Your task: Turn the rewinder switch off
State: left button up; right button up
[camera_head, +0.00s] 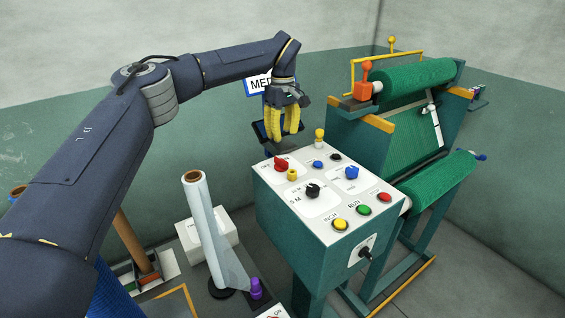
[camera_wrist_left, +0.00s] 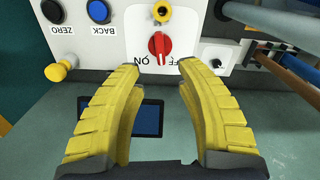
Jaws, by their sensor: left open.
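The control box (camera_head: 300,212) has a white sloping top with a red rotary switch (camera_head: 281,164) near its far left corner. In the left wrist view the red switch (camera_wrist_left: 159,46) sits beside upside-down OFF and ON lettering. Which mark its handle points to is not clear to me. My left gripper (camera_head: 281,135) has yellow fingers pointing down, open and empty, above the far edge of the box. In the left wrist view its fingertips (camera_wrist_left: 156,70) are spread just short of the red switch, apart from it. My right gripper is not in view.
A yellow knob (camera_head: 292,174) sits close to the red switch. A black knob (camera_head: 313,190), a blue knob (camera_head: 351,173) and several push buttons share the panel. A dark tablet (camera_wrist_left: 147,118) lies below the fingers. Green netting rolls (camera_head: 436,187) stand at right.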

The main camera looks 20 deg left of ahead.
aim_at(282, 160)
pick_arm(q)
notch_tip(282, 160, down, 11)
jog(key=shift+f, duration=0.1)
dwell(0.4)
jog(key=shift+c, duration=0.2)
grip_shut()
